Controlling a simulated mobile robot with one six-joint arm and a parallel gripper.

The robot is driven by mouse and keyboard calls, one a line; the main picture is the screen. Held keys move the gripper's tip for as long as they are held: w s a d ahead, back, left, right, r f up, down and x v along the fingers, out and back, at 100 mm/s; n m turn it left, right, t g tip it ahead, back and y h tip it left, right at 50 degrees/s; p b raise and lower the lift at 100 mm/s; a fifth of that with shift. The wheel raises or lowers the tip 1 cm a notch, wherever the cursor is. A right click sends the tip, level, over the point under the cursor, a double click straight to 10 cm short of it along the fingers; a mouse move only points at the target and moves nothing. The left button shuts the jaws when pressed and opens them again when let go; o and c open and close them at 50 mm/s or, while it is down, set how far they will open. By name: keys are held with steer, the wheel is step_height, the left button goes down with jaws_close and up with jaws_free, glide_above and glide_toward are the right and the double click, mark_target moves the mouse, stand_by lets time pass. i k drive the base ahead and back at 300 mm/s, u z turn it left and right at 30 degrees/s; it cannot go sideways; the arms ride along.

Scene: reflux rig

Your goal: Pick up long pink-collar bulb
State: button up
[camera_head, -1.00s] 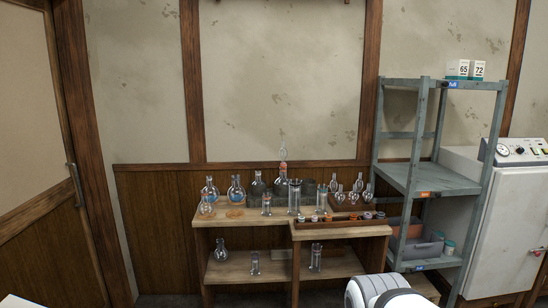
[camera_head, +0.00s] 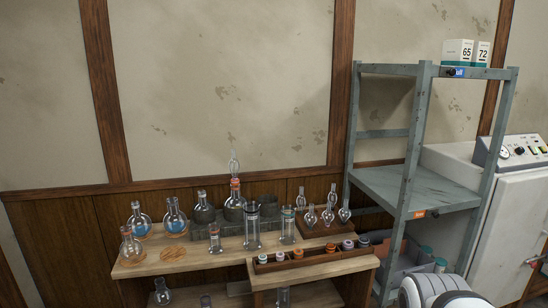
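Several clear glass bulbs (camera_head: 328,213) with narrow stems stand in a brown wooden rack (camera_head: 318,230) at the right of the bench. They are too small to tell collar colours or which one is the long pink-collar bulb. Another clear bulb (camera_head: 234,166) stands upright above a flask (camera_head: 234,206) at the back, with an orange-red collar (camera_head: 235,184) between them. My gripper is not in view; only a white rounded part of my arm shows at the bottom right.
A tray of coloured rings (camera_head: 314,258) lies along the bench front. Round flasks (camera_head: 175,219) stand at left, and glass cylinders (camera_head: 252,231) in the middle. A grey shelf unit (camera_head: 409,185) stands close at right, with a white cabinet (camera_head: 497,215) beyond it.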

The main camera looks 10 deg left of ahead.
mark_target(234, 166)
steer(key=u, duration=0.1)
steer(key=i, duration=1.4)
steer(key=u, duration=1.05)
steer(key=i, duration=0.4)
steer(key=u, duration=0.1)
steer(key=k, duration=0.75)
steer(key=u, duration=0.2)
steer(key=i, duration=0.75)
